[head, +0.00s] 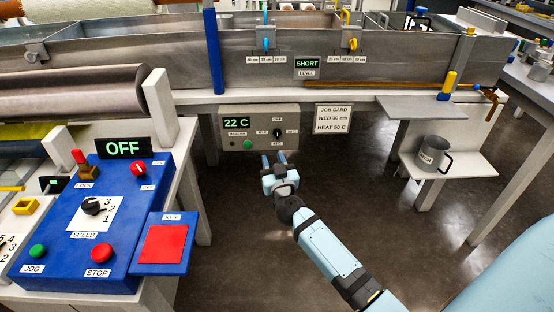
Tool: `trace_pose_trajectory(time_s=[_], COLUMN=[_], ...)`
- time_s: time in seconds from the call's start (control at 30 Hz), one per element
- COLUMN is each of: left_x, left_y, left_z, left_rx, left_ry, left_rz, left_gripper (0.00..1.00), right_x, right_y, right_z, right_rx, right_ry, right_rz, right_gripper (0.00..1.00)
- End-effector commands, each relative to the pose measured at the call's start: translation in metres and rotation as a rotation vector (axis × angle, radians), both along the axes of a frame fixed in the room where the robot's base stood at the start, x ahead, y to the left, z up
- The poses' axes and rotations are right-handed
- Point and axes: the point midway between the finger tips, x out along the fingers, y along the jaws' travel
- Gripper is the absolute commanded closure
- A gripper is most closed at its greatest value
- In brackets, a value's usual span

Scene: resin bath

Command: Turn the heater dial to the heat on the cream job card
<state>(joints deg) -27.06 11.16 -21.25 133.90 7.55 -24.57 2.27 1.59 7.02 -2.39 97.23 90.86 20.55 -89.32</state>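The heater dial (277,132) is a small dark knob on a grey heater box (229,147) under the steel bath. Small labels surround it, mostly too small to read; the dial's pointing direction is hard to tell. The box's green display (237,122) reads 22 C. The cream job card (333,118) hangs to the right of the box and reads WEB 30 cm, HEAT 50 C. My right gripper (274,159) is just below the dial in the picture, its two blue fingers apart with nothing between them. It appears clear of the dial. My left gripper is out of view.
A blue control panel (190,186) with a display reading OFF (123,147) stands at the left. A green button (247,144) is on the heater box, left of the dial. A white shelf (475,166) at the right holds a grey mug (434,157). The floor between is clear.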

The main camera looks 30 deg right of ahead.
Motion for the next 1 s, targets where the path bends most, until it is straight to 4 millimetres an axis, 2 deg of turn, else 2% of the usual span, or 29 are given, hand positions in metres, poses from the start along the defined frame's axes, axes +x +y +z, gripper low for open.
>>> trace_pose_trajectory(time_s=[0.03, 0.2, 0.3, 0.5, 0.63, 0.7, 0.8, 1.0], left_x=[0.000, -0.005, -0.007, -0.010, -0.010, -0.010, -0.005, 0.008], left_y=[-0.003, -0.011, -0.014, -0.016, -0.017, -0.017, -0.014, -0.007], left_z=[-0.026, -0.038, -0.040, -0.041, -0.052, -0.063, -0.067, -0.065], left_rx=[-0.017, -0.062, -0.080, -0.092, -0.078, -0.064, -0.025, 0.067], left_ry=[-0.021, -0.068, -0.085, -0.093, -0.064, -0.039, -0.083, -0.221], left_rz=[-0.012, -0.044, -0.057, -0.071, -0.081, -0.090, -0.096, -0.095], left_gripper=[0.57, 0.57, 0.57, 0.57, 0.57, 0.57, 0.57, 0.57], right_x=[0.014, 0.046, 0.057, 0.069, 0.081, 0.092, 0.111, 0.147], right_y=[-0.014, -0.047, -0.057, -0.067, -0.074, -0.081, -0.092, -0.114], right_z=[-0.029, -0.058, -0.068, -0.074, -0.075, -0.076, -0.077, -0.077], right_rx=[0.017, 0.068, 0.090, 0.110, 0.110, 0.110, 0.111, 0.111], right_ry=[0.001, 0.064, 0.104, 0.143, 0.145, 0.145, 0.143, 0.144], right_rz=[-0.053, -0.180, -0.217, -0.242, -0.243, -0.243, -0.243, -0.242], right_gripper=[0.64, 0.64, 0.64, 0.64, 0.64, 0.64, 0.64, 0.64])
